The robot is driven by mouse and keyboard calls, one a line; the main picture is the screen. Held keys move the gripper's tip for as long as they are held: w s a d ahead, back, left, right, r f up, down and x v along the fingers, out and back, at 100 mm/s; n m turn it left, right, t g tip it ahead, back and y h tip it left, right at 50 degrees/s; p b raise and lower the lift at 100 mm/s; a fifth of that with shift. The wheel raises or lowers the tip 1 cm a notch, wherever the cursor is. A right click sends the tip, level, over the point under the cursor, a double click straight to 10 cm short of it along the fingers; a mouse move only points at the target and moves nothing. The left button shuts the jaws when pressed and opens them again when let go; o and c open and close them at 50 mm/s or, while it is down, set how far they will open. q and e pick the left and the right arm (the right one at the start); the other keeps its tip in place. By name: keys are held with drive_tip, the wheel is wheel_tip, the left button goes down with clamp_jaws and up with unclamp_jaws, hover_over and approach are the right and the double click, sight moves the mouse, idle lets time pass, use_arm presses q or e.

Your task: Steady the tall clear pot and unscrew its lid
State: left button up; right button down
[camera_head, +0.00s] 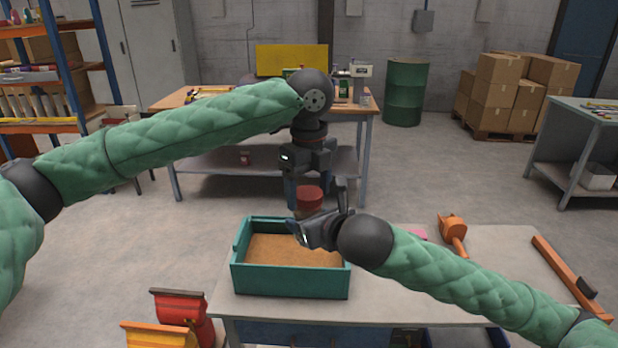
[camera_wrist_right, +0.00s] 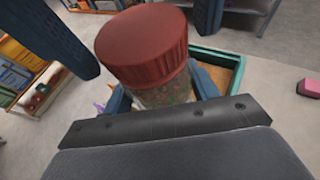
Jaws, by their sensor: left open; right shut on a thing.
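The tall clear pot (camera_wrist_right: 165,93) with its ribbed red lid (camera_wrist_right: 145,45) is held up above the bench. In the head view the red lid (camera_head: 309,197) shows above the right gripper, and most of the pot's body is hidden. My right gripper (camera_head: 318,218) is shut on the pot's body, below the lid, with one finger on each side. My left gripper (camera_head: 308,182) points down from above and is open. Its blue fingers appear on either side of the lid and apart from it in the right wrist view (camera_wrist_right: 130,25).
A teal tray (camera_head: 290,285) with brown fill stands on the bench (camera_head: 400,306) below the pot. An orange tool (camera_head: 453,232) and an orange bar (camera_head: 565,265) lie to the right. Red and yellow bins (camera_head: 182,305) stand at front left. A workbench (camera_head: 260,105) is behind.

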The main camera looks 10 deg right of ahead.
use_arm(q)
drive_tip(key=c, duration=1)
drive_tip(key=n, duration=1.1)
drive_tip(key=shift+d+n, duration=0.1)
drive_tip(key=shift+n, duration=0.2)
drive_tip(key=n, duration=0.4)
drive_tip(key=shift+w+n, duration=0.1)
drive_tip(key=shift+n, duration=0.2)
drive_tip(key=shift+r, duration=0.25)
drive_tip(key=shift+r, duration=0.65)
drive_tip(key=shift+r, duration=0.35)
